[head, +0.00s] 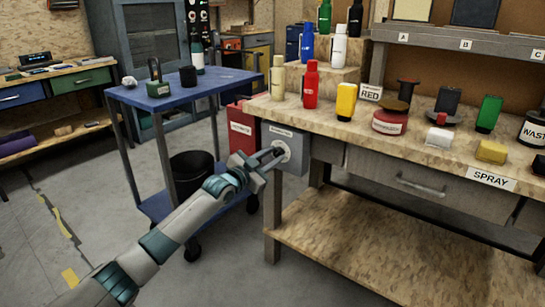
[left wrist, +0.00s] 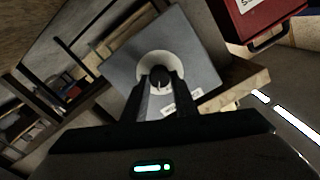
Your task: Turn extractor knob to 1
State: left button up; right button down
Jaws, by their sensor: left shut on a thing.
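The extractor knob is a small dark knob (left wrist: 160,76) on a pale round dial (left wrist: 148,62), set in the face of a grey box (left wrist: 200,50). The grey box (head: 294,137) is mounted at the left end of the workbench in the head view. My left gripper (head: 279,152) reaches the dial from the lower left. In the left wrist view its two dark fingers (left wrist: 160,84) close around the knob, one on each side. The fingers hide part of the dial, and its marks are too small to read. My right gripper is not in view.
A red box (head: 241,130) hangs beside the grey box. A blue cart (head: 206,84) stands left of my arm, with a black bin (head: 192,170) on its lower shelf. Open floor lies at the lower left.

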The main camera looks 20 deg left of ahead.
pick_arm(q)
jog(key=o, duration=1.1)
jog(key=shift+c, duration=0.2)
jog(key=shift+s, duration=0.1)
jog(key=shift+v, duration=0.75)
jog(key=p+v, duration=0.3)
jog(key=v, duration=1.2)
jog(key=shift+s+a, duration=0.15)
jog(key=shift+s, duration=0.2)
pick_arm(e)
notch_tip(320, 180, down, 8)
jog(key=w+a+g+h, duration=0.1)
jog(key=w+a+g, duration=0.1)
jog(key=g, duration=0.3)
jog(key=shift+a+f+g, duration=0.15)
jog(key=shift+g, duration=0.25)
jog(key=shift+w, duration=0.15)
